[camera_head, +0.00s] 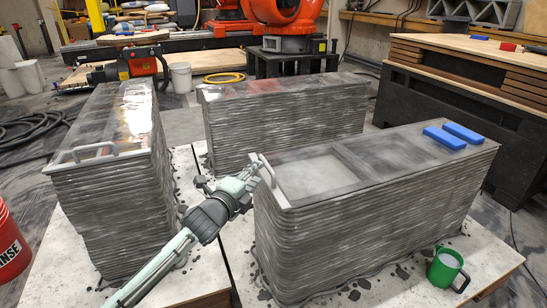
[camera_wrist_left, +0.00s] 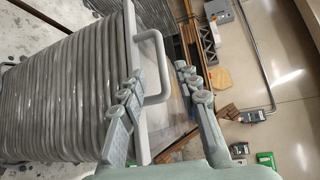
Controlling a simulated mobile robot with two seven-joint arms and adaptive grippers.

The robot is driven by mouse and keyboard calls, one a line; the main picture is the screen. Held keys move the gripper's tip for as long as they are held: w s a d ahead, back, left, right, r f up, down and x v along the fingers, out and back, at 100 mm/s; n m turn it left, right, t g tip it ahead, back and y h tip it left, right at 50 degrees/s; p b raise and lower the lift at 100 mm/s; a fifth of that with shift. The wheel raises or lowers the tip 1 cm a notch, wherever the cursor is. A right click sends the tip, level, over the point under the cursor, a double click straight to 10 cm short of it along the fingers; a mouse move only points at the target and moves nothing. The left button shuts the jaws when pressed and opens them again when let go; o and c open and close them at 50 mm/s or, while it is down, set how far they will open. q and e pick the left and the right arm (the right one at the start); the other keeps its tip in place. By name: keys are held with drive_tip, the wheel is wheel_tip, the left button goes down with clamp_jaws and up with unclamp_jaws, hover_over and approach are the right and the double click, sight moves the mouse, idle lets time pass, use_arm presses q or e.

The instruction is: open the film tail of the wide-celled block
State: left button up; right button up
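The right block (camera_head: 370,200) is grey, layered printed concrete. Its top is covered by clear film (camera_head: 330,172), and large cells show through near its left end. A pale bar with a grey handle (camera_head: 267,170) lies at that end; the handle also shows in the wrist view (camera_wrist_left: 163,70). My left gripper (camera_head: 250,177) is at this handle. In the wrist view its fingers (camera_wrist_left: 157,76) are apart, one on each side of the handle, and not closed on it. Whether a finger touches it, I cannot tell. My right gripper is not in view.
A left block (camera_head: 115,205) with its own handle bar (camera_head: 97,152) and a back block (camera_head: 285,125) stand nearby. Two blue bricks (camera_head: 453,135) lie on the right block's far end. A green mug (camera_head: 444,268) stands at its foot. A red bucket (camera_head: 10,245) is far left.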

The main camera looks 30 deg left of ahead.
sight(266, 162)
use_arm(q)
drive_tip(key=w, duration=0.4)
drive_tip(key=w+f, duration=0.1)
drive_tip(key=w, duration=0.2)
drive_tip(key=shift+w+a, duration=0.1)
drive_tip(key=shift+a, duration=0.1)
clamp_jaws()
